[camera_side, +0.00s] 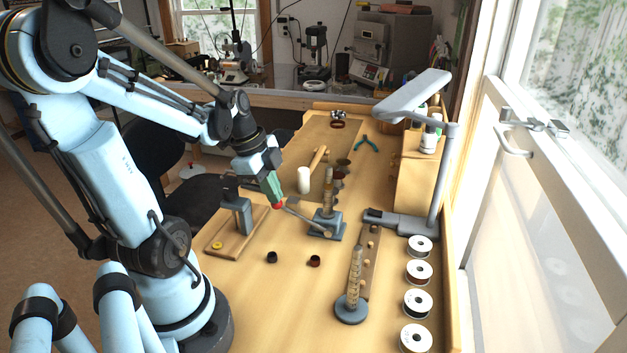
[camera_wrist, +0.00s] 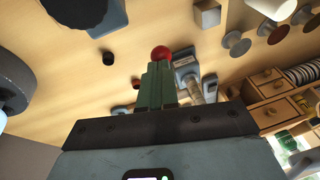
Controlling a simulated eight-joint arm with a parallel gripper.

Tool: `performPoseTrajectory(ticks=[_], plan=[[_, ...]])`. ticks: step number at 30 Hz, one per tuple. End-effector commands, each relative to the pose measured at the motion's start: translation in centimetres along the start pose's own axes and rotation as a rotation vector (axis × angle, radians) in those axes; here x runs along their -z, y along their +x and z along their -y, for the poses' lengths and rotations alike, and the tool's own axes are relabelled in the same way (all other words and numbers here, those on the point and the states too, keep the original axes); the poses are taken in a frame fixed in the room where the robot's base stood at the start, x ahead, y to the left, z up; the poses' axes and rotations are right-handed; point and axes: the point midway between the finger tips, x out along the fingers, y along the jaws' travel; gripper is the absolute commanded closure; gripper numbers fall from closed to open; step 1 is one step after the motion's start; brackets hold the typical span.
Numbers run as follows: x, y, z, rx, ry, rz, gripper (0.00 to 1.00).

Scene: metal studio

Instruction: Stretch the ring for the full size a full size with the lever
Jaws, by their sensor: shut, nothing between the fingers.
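The ring stretcher (camera_side: 328,224) has a blue-grey base and an upright tapered brass-coloured mandrel (camera_side: 328,190). Its lever (camera_side: 303,219) slants up to the left from the base and ends in a red ball knob (camera_side: 278,206). My gripper (camera_side: 274,192), with green fingers, is shut and empty, its tips right at the knob. In the wrist view the red knob (camera_wrist: 161,52) shows just past the fingertips (camera_wrist: 155,72), and part of the stretcher (camera_wrist: 188,70) is behind them. Whether the tips touch the knob is unclear. I cannot make out a ring on the mandrel.
A stepped gauge stick (camera_side: 355,270) stands on a round base, beside a wooden peg strip (camera_side: 372,248). White spools (camera_side: 418,272) line the right edge. A grey lamp (camera_side: 440,180) overhangs the bench. A wooden board with a grey post (camera_side: 240,215) stands left. Two small dark cups (camera_side: 272,257) sit in front.

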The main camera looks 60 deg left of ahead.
Motion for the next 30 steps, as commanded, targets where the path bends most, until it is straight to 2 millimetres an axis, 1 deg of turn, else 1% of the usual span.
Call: performPoseTrajectory(ticks=[3, 12, 18, 30], plan=[[-1.1, 0.8, -0.2, 0.0, -0.003, 0.003, 1.0], [-2.5, 2.4, -0.7, -0.002, 0.0, 0.004, 1.0], [-2.8, 2.8, -0.8, -0.002, 0.0, 0.004, 1.0], [-2.8, 2.8, -0.8, -0.002, 0.0, 0.003, 1.0]])
